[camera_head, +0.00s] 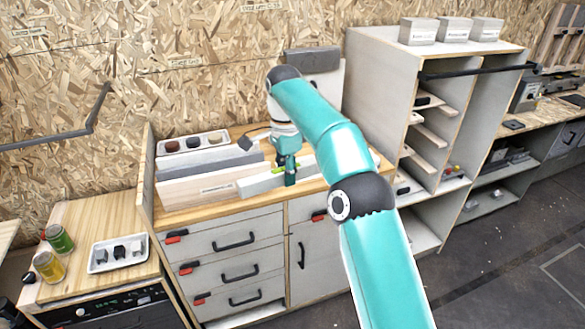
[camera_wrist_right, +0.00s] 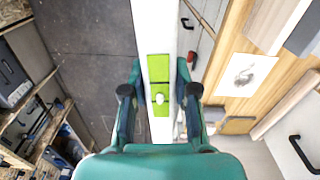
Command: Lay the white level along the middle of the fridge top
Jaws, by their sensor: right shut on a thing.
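The white level (camera_head: 262,183) is a long pale bar held just above or in front of the drawer unit's wooden top. My right gripper (camera_head: 289,178) is shut across it near its middle. In the right wrist view the white level (camera_wrist_right: 155,28) runs up the picture between the fingers of my right gripper (camera_wrist_right: 160,100), with green vial parts showing near the grip. The near end is hidden behind my gripper. I cannot tell for sure which unit is the fridge. My left gripper is not in view.
Pale boards (camera_head: 205,187) and a tray (camera_head: 192,143) stand at the back left of the wooden top. A lower left counter holds jars (camera_head: 60,240) and a white tray (camera_head: 118,253). A tall open cabinet (camera_head: 385,80) stands to the right.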

